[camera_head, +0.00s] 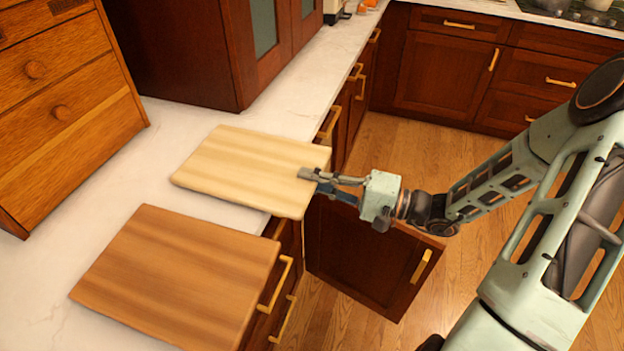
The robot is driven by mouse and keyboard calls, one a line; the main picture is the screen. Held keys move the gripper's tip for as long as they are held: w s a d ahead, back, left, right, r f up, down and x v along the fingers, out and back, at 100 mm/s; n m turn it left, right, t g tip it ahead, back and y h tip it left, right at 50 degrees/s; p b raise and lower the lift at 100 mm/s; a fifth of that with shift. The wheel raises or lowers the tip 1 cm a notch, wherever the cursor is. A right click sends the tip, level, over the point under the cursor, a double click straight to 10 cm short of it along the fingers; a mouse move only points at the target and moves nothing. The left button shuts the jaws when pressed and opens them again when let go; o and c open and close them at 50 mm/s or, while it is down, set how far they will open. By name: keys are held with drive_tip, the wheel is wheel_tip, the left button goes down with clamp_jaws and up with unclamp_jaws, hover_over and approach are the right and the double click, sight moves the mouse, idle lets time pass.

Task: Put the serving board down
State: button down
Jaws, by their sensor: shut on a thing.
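A light wooden serving board (245,168) is at the edge of the white counter, its right end reaching past the front edge. My gripper (312,178) is shut on the right edge of this board. The board looks nearly flat; whether it touches the counter or is held just above it, I cannot tell. A second, darker brown board (180,278) lies nearer on the same counter, also reaching past the front edge.
The white counter (165,125) is clear around the light board. A wooden drawer chest (65,95) stands at the left and a dark red cabinet (180,50) at the back. A cabinet door (365,255) stands open below my gripper.

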drive_tip(key=c, duration=2.4)
unclamp_jaws()
drive_tip(key=shift+f, duration=0.15)
drive_tip(key=o, duration=0.5)
drive_tip(key=shift+c, duration=0.2)
drive_tip(key=shift+r, duration=0.25)
drive_tip(key=v, duration=1.2)
